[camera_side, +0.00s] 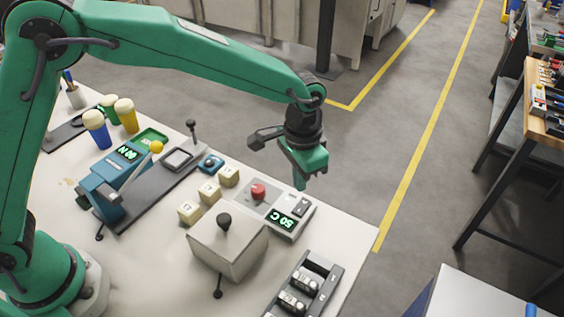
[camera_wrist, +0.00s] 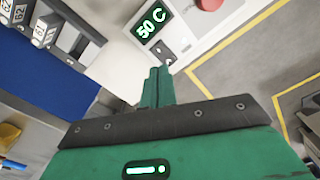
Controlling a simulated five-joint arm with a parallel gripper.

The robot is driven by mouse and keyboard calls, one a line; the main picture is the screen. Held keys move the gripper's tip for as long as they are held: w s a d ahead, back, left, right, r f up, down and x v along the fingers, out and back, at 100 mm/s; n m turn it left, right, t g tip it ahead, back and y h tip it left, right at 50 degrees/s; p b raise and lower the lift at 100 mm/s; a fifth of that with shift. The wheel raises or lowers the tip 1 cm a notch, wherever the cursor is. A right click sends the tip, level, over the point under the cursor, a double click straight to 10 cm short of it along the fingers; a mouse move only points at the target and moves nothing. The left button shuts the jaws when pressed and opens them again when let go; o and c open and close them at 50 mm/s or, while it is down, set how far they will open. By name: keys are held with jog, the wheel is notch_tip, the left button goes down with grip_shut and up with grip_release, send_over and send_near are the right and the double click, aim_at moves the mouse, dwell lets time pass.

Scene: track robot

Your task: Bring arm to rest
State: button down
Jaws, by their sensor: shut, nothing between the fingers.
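My green arm reaches across the white table (camera_side: 150,265) from the left in the side view. My gripper (camera_side: 299,184) hangs at its end, above the table's far right edge, behind the panel with the red button. It points down, is shut and holds nothing. In the wrist view the green fingers (camera_wrist: 158,85) are pressed together. The panel (camera_side: 278,212) shows a lit "50 C" display, which also appears in the wrist view (camera_wrist: 151,22), beyond the fingertips.
A beige box with a dark knob (camera_side: 228,245), small cream blocks (camera_side: 210,192) and a rack of numbered pieces (camera_side: 303,285) stand on the table. Grey floor lies beyond the right edge.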

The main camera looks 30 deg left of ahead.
jog(key=s+a+r+n+t, duration=0.1)
jog(key=s+a+r, duration=0.2)
jog(key=a+r, duration=0.4)
jog(key=s+a+r+n+t, duration=0.1)
jog(key=s+a+r+n, duration=0.15)
jog(key=a+r, duration=0.45)
jog(key=s+a+n+t, duration=0.2)
jog(key=s+a+t, duration=0.1)
jog(key=s+a, duration=1)
jog(key=shift+s+a+r+t, duration=0.15)
jog(key=shift+s+r+t, duration=0.15)
jog(key=shift+s, duration=0.6)
